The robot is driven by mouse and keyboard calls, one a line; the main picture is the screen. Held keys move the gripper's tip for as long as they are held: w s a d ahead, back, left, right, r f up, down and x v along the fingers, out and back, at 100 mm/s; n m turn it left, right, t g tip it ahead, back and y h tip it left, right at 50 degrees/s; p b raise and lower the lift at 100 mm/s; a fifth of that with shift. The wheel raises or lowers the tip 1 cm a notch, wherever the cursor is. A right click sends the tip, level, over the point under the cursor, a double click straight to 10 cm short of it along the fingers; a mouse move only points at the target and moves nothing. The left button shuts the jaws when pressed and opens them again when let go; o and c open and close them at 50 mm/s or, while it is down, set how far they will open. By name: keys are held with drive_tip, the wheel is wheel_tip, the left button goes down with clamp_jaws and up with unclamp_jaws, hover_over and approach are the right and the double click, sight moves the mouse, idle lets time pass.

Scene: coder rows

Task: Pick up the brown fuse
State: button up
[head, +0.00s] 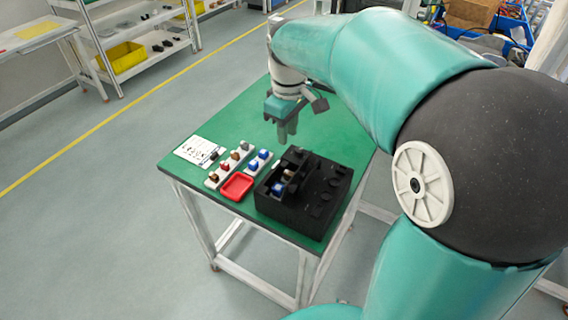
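The green-topped table (225,125) stands in front of me. A white strip (228,166) on it holds several small coloured fuses in a row. One brown-looking fuse (235,155) sits on this strip beside a red one (225,167). Another brownish fuse (213,177) is at the strip's near end. A brownish piece (289,174) also sits in the black block (318,205). My gripper (287,136) points down above the table, behind the black block and right of the strip. It is apart from the fuses. Its fingers look close together, but their gap is too small to judge.
A shorter white strip with blue fuses (263,154) lies between the long strip and the black block. A red tray (237,187) is in front of them. A printed sheet (199,150) lies at the left edge. The table's back left is clear.

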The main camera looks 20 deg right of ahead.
drive_tip(key=w+f, duration=0.1)
drive_tip(key=w, duration=0.1)
hover_over(288, 172)
drive_tip(key=shift+n, duration=0.4)
drive_tip(key=f, duration=0.8)
drive_tip(key=shift+w+a+f, duration=0.15)
drive_tip(key=shift+a+f, duration=0.2)
drive_tip(key=shift+d+f, duration=0.2)
drive_tip(key=shift+f, duration=1.15)
drive_tip(key=shift+d+f, duration=0.15)
drive_tip(key=shift+f, duration=1.15)
clamp_jaws()
